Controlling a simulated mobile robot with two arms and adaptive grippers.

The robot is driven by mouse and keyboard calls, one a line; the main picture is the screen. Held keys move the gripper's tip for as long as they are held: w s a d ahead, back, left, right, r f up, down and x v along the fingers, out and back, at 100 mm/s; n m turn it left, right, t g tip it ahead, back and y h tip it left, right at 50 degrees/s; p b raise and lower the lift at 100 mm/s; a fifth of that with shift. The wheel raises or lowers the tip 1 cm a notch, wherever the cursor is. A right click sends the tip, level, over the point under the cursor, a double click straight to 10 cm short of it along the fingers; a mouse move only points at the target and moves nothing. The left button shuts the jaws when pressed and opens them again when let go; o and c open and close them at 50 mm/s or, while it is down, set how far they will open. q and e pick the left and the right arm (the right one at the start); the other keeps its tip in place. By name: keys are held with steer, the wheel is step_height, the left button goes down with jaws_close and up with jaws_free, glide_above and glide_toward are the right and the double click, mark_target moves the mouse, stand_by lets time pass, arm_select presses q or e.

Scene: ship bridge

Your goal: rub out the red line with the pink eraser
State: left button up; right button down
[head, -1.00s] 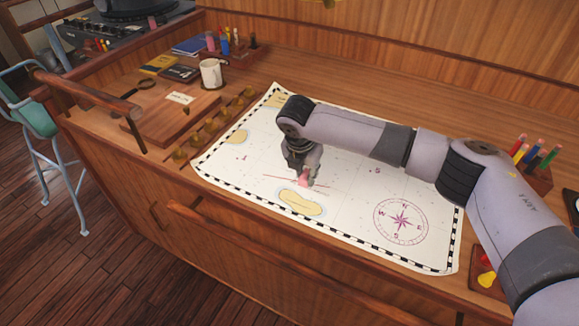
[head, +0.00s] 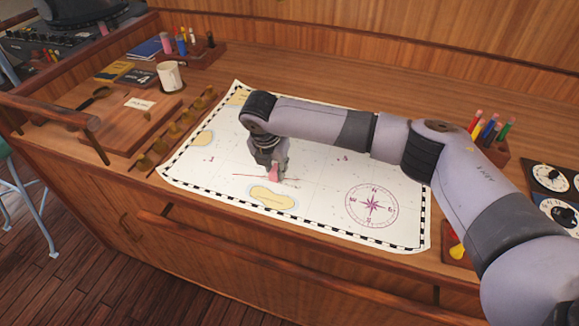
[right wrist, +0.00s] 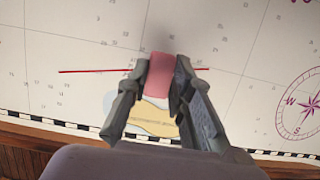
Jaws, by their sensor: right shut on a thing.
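The chart (head: 320,205) lies on the wooden desk, with a thin red line (head: 245,175) above a yellow island. My right gripper (head: 270,168) is over that line, pointing down, shut on the pink eraser (head: 275,173). In the right wrist view the eraser (right wrist: 161,72) sits between the fingers (right wrist: 160,85), across the line. A clear stretch of red line (right wrist: 92,71) shows left of it, and a short piece (right wrist: 203,69) on the right. The eraser's lower end is at or very near the paper; contact is unclear. My left gripper is out of view.
A mug (head: 171,77), notebooks and a wooden board (head: 132,125) are at the left of the desk. A pen holder (head: 490,145) and dials (head: 550,178) stand at the right. A raised wooden rail (head: 190,230) runs along the front. The chart around the gripper is clear.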

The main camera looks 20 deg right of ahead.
mark_target(234, 172)
steer(key=w+a+b, duration=0.1)
steer(key=a, duration=0.2)
steer(key=w+a+b, duration=0.1)
steer(key=a, duration=0.3)
steer(key=w+a+b, duration=0.1)
steer(key=w+a, duration=0.1)
steer(key=a, duration=0.1)
steer(key=shift+a+f, duration=0.15)
steer(key=shift+a, duration=0.15)
steer(key=shift+w+a+b, duration=0.25)
steer(key=shift+a+b, duration=0.1)
steer(key=shift+a, duration=0.15)
steer(key=shift+d+r, duration=0.1)
steer(key=shift+r, duration=0.1)
steer(key=shift+p, duration=0.4)
steer(key=shift+f, duration=0.45)
stand_by(0.9)
steer(key=shift+s+p, duration=0.1)
steer(key=shift+p, duration=0.45)
stand_by(3.7)
